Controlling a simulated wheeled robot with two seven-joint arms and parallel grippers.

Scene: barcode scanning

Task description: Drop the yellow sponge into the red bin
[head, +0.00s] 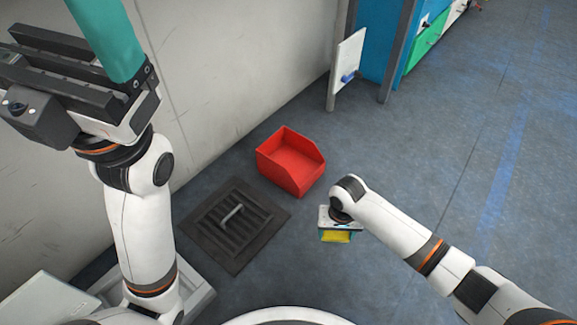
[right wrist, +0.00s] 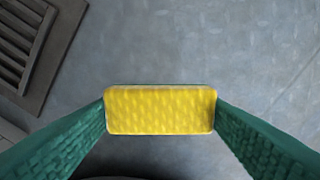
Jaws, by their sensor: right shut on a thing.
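The yellow sponge (right wrist: 160,110) is held between the two green fingers of my right gripper (right wrist: 160,122) in the right wrist view. In the head view the sponge (head: 336,236) shows as a small yellow patch under my right wrist, with the gripper mostly hidden. The red bin (head: 291,161) is open at the top and stands on the floor, up and to the left of my right gripper. The sponge is outside the bin. My left gripper is raised at the upper left, and one teal finger (head: 107,38) shows; its opening cannot be made out.
A dark floor grate (head: 262,205) with a light bar-shaped object (head: 232,215) on it lies left of my right gripper. A pale wall (head: 235,70) runs behind the bin. A white panel (head: 347,70) stands at the back. Open floor (head: 440,150) lies to the right.

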